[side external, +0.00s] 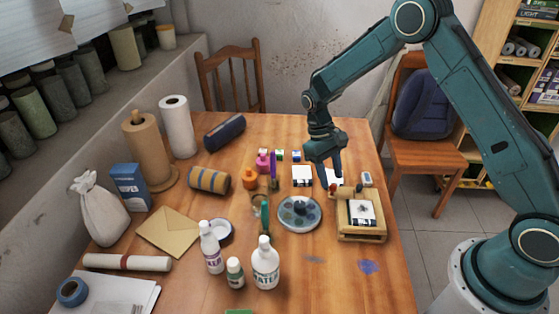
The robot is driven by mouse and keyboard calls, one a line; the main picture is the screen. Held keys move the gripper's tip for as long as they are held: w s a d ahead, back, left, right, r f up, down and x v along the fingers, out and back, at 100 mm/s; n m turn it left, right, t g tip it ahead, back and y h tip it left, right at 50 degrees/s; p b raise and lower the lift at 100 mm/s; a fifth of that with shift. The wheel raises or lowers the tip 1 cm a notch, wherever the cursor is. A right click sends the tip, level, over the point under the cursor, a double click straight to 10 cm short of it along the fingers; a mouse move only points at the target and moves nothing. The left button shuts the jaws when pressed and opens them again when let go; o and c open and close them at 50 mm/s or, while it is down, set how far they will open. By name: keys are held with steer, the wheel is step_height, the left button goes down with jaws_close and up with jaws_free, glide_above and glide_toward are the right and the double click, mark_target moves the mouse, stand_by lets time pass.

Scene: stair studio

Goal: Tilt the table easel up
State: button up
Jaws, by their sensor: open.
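The table easel looks to be the low wooden frame (373,236) at the right side of the table. It lies nearly flat, with a small white card with a dark picture (361,212) on it. My gripper (332,182) points down just behind the easel's far left corner. Its fingers are small here, and I cannot tell whether they touch the easel's far edge. I see nothing held in them. The easel's far edge is partly crowded by small items and the gripper.
A round grey palette (285,221) lies left of the easel, with small paint bottles (263,162) behind it. White bottles (265,266) stand at the front. A wooden chair (430,150) is beyond the right edge. The table's front right is mostly clear.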

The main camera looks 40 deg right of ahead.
steer(key=shift+x, duration=1.15)
jaws_close()
